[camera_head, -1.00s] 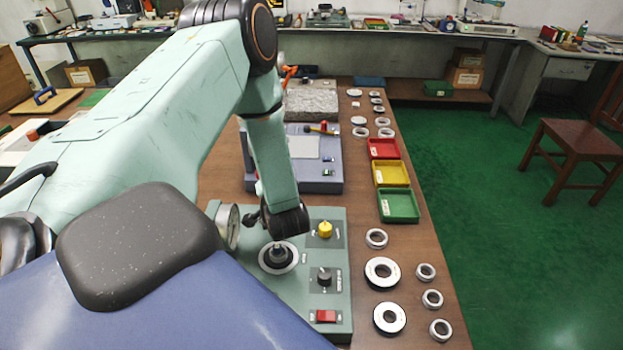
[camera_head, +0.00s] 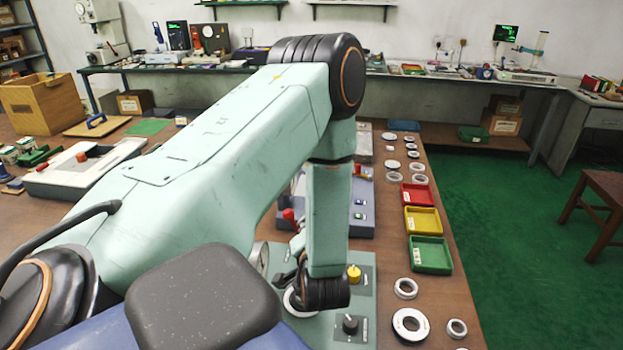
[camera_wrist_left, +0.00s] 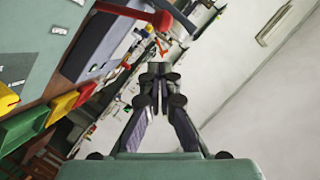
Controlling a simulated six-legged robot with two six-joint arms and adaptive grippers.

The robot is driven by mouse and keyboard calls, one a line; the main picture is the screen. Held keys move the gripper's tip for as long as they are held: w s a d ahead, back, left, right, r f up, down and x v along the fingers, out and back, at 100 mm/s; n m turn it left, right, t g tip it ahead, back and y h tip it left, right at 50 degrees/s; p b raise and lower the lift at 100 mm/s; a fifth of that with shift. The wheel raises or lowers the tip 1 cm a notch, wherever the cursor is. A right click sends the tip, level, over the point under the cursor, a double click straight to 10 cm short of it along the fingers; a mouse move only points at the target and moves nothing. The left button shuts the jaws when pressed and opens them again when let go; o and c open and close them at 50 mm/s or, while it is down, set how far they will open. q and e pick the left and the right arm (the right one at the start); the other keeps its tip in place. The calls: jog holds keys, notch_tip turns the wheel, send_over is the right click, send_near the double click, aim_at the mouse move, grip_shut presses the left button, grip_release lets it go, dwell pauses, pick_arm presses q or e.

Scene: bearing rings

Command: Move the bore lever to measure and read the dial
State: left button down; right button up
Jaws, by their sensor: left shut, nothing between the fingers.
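The green gauge station (camera_head: 368,275) stands at the front of the bench, with a yellow knob (camera_head: 354,273) and a black knob (camera_head: 350,325). Its round dial (camera_head: 262,257) is seen edge-on beside my arm, so its face cannot be read. A white ring (camera_head: 291,305) shows partly under my wrist. A lever with a red ball end (camera_wrist_left: 161,20) shows in the wrist view, ahead of my left gripper and apart from it; a red knob (camera_head: 289,214) shows behind my arm in the head view. My left gripper (camera_wrist_left: 160,72) is shut and empty. My right gripper is not in view.
A blue-grey box (camera_head: 362,195) stands behind the station. Red (camera_head: 417,195), yellow (camera_head: 423,220) and green (camera_head: 430,255) trays line the bench's right side. Loose rings, such as one large ring (camera_head: 410,325), lie in front of and behind them.

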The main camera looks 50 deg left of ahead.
pick_arm(q)
jog(key=shift+v, duration=2.4)
